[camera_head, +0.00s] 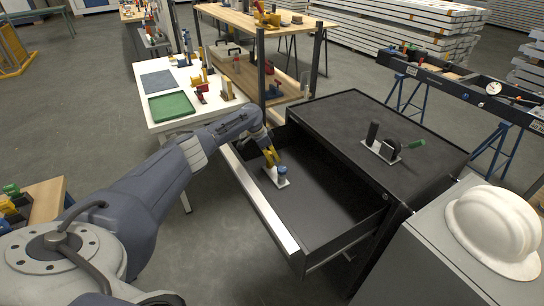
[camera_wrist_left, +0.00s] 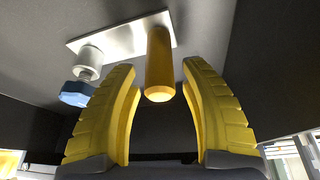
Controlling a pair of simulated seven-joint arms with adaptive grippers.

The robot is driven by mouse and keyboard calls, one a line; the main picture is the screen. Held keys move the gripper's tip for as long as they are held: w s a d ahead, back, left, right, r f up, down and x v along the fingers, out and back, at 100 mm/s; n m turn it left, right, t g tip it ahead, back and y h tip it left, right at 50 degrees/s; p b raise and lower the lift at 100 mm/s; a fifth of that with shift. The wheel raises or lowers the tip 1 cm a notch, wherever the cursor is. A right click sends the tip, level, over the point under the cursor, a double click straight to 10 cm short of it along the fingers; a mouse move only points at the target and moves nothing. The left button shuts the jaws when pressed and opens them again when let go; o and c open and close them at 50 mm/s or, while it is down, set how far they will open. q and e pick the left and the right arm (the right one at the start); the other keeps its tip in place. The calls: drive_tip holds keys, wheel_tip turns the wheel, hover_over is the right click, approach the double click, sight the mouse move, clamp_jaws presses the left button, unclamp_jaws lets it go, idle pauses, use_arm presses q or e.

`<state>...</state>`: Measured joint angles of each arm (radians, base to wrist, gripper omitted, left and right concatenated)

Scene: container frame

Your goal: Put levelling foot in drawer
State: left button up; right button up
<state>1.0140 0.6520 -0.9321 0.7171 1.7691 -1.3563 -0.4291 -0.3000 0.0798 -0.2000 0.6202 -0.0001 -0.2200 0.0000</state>
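The levelling foot (camera_head: 282,172) has a pale metal plate, a blue hex part on a grey stem, and an orange-yellow peg. It is inside the open drawer (camera_head: 335,205), near its left end, and looks to be resting on the drawer floor. In the left wrist view the foot's plate (camera_wrist_left: 110,32) is at the top, with the orange peg between my fingers. My left gripper (camera_head: 271,158) reaches into the drawer. Its yellow fingers (camera_wrist_left: 160,85) stand apart on either side of the peg, with visible gaps. My right gripper is not in view.
The black cabinet top (camera_head: 350,110) holds a plate with black and green handles (camera_head: 387,150). A white hard hat (camera_head: 495,225) lies on the grey cabinet at right. A white table with a green tray (camera_head: 172,106) stands behind my left arm. The drawer's right part is clear.

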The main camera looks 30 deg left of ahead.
use_arm(q)
drive_tip(key=shift+r, duration=0.1)
drive_tip(key=shift+r, duration=0.6)
drive_tip(key=v, duration=1.1)
drive_tip(key=shift+r, duration=0.4)
drive_tip(key=shift+s, duration=0.1)
